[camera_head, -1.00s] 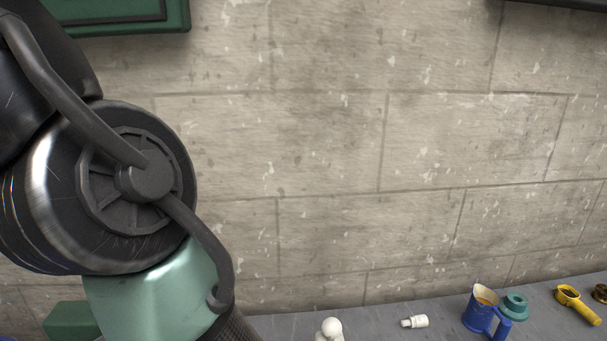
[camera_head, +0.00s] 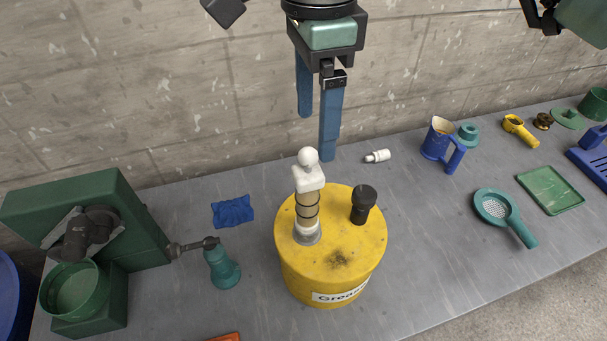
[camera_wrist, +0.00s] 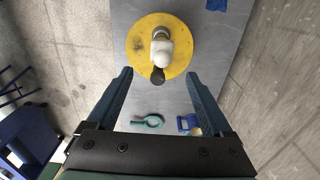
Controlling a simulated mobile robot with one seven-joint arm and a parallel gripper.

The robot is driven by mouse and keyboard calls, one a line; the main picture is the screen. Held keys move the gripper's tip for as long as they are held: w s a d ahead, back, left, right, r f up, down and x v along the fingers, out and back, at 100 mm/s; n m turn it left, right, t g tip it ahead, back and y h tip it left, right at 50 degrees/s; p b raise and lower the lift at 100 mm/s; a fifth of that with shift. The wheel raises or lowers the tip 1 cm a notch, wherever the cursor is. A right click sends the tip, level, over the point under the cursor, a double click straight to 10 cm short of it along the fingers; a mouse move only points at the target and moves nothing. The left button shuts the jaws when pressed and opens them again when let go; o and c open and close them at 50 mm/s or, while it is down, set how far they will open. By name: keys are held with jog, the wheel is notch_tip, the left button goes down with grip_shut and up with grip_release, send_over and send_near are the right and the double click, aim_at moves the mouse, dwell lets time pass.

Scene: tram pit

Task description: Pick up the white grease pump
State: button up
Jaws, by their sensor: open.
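The white grease pump (camera_head: 309,178) stands upright on top of a yellow drum labelled "Grease" (camera_head: 328,285). It has a round white knob, a white head and a dark coil around its shaft. It also shows from above in the wrist view (camera_wrist: 161,50), over the yellow drum top (camera_wrist: 137,38). My gripper (camera_head: 316,140) has two blue fingers pointing down, open and empty, above and behind the pump in the head view. In the wrist view my gripper (camera_wrist: 158,74) has its fingertips apart, with the pump just beyond them.
A black knob (camera_head: 363,203) stands on the drum beside the pump. A green machine (camera_head: 125,225), a teal bottle (camera_head: 221,268) and a blue cloth (camera_head: 232,211) lie left. A white fitting (camera_head: 377,156), blue jug (camera_head: 439,140) and teal strainer (camera_head: 505,215) are right. A concrete wall (camera_head: 150,90) stands behind.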

aim_at(313, 150)
notch_tip(313, 150, down, 7)
jog(key=shift+a+r+p, duration=0.1)
jog(key=shift+p, duration=0.6)
jog(key=shift+a+f+p, duration=0.15)
jog(key=shift+f+p, duration=0.45)
jog(key=shift+f, duration=0.85)
jog(key=shift+a+f+p, duration=0.1)
jog(key=shift+f+p, duration=0.5)
jog(key=shift+f, duration=0.8)
jog(key=shift+r, duration=0.1)
grip_shut()
